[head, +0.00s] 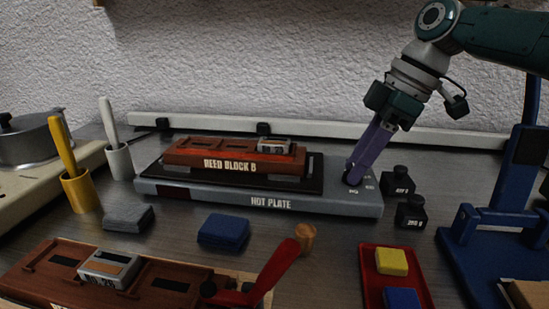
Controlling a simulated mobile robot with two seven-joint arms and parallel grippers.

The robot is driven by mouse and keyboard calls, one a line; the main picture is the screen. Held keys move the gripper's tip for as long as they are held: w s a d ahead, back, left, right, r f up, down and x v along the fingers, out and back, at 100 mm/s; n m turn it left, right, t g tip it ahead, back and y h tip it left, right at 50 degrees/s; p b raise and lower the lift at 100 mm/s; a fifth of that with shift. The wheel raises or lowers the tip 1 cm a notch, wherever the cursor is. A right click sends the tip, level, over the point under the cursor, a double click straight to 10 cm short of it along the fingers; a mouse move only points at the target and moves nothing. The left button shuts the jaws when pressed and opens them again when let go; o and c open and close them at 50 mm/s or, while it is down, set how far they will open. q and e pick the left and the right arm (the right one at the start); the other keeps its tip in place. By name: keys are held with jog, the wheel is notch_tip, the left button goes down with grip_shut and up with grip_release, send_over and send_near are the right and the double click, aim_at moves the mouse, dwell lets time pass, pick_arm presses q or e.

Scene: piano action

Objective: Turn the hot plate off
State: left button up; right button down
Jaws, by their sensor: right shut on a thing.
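The hot plate (225,199) is a long grey unit with a dark top, standing at the back middle of the bench. A reddish-brown block labelled REED BLOCK B (190,157) lies on its dark top. My right gripper (353,178) reaches down from the upper right to the control end of the hot plate. Its purple fingers are shut on a small dark knob (349,180), mostly hidden by the fingertips. Small markings show beside the knob, but the setting is not readable. My left gripper is not in view.
Two black weights (411,215) stand just right of the hot plate. A blue stand (480,235) is farther right. A red tray (368,285) with yellow and blue blocks, a blue cloth (223,231) and a red-handled brown fixture (180,280) are in front. Cups with brushes (80,192) stand left.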

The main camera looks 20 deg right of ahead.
jog(key=shift+n, duration=0.3)
jog(key=c, duration=0.5)
grip_release()
notch_tip(320, 180, up, 20)
jog(key=shift+p, duration=1.25)
